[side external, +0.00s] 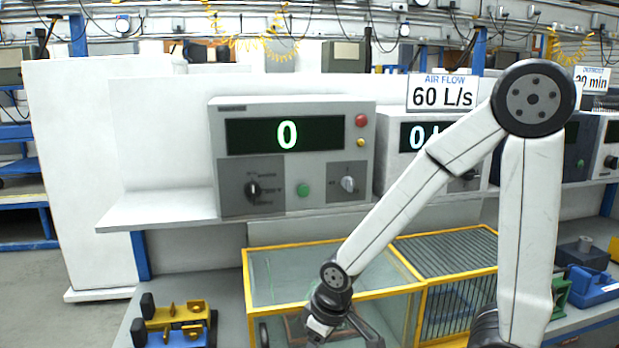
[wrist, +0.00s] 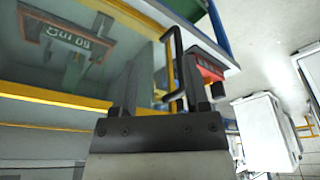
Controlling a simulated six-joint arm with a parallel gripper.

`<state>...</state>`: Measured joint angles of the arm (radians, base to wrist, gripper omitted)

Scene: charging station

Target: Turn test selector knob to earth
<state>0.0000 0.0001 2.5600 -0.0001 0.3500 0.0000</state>
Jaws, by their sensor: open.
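The grey test unit (side external: 295,109) stands on the shelf with a green "0" on its display. On its lower left dark panel is a black selector knob (side external: 252,189) with small labels around it, too small to read; its pointer direction is unclear. A silver knob (side external: 348,184) sits on the lower right panel. I cannot confirm which knob is the test selector. My gripper (side external: 322,322) is low in front of the glass case, below and right of the black knob, touching neither knob. In the wrist view my gripper (wrist: 160,78) is open and empty, its fingers apart.
A yellow-framed glass case (side external: 300,272) stands under the shelf (side external: 160,211). A green button (side external: 303,190) lies between the knobs. A second unit (side external: 400,165) is partly behind my arm. A yellow and blue block (side external: 178,322) sits lower left. Space before the black knob is clear.

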